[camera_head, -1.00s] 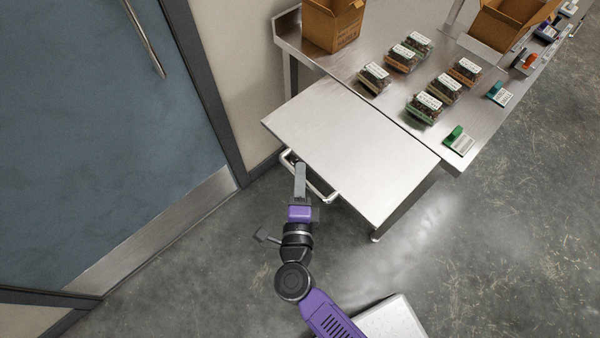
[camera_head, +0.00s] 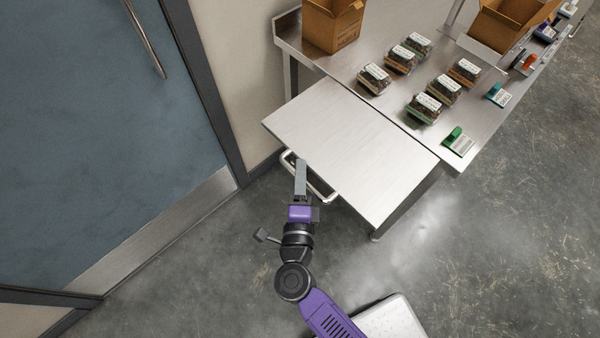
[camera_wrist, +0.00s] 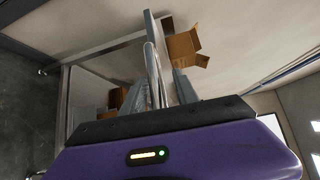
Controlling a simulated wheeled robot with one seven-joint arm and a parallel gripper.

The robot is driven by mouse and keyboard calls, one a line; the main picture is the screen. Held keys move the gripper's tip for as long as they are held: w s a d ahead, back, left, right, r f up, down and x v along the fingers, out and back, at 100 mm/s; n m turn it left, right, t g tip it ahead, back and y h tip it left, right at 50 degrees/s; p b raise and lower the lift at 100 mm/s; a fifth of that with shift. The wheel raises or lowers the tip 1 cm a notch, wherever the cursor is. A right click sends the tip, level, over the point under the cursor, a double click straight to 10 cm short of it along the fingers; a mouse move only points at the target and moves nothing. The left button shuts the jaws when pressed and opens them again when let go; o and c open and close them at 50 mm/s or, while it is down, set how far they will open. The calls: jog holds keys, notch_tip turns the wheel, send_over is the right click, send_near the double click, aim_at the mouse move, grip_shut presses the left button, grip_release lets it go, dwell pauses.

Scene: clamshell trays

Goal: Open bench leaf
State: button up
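The bench leaf (camera_head: 345,145) is a flat pale metal panel at the near end of the steel bench (camera_head: 385,92). It looks about level with the bench top, with a thin dark seam between them. A bar handle (camera_head: 322,191) runs along its near edge. My gripper (camera_head: 300,165) is at this handle, near its left part, below the leaf's edge. In the wrist view, the handle bar (camera_wrist: 153,75) passes between my two fingers, and a gap shows beside the bar, so the gripper looks open around it. The fingertips are partly hidden in the head view.
Clamshell trays (camera_head: 427,107), label holders (camera_head: 459,141) and cardboard boxes (camera_head: 332,26) stand on the bench. A blue door (camera_head: 90,130) with a bar pull is at the left. Grey floor (camera_head: 200,270) is clear around the leaf's near side.

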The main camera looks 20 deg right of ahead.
jog(key=b+v, duration=0.1)
jog(key=v, duration=0.6)
jog(key=shift+s+a, duration=0.2)
jog(key=shift+s, duration=0.05)
jog(key=shift+r, duration=0.1)
notch_tip(320, 180, up, 9)
jog(key=s+n+t+y, duration=0.3)
jog(key=n, duration=0.6)
jog(key=s+d+r+n+g+y, duration=0.1)
jog(key=s+d+n+g+y, duration=0.1)
jog(key=s+d+n, duration=0.2)
jog(key=s+d+r+n+g+y, duration=0.1)
jog(key=s+d+n, duration=0.3)
jog(key=s+n, duration=0.7)
jog(key=s+r+y, duration=0.1)
jog(key=s, duration=0.2)
jog(key=shift+s+d+g+y, duration=0.15)
jog(key=shift+s+g+y, duration=0.2)
jog(key=shift+g+y, duration=0.05)
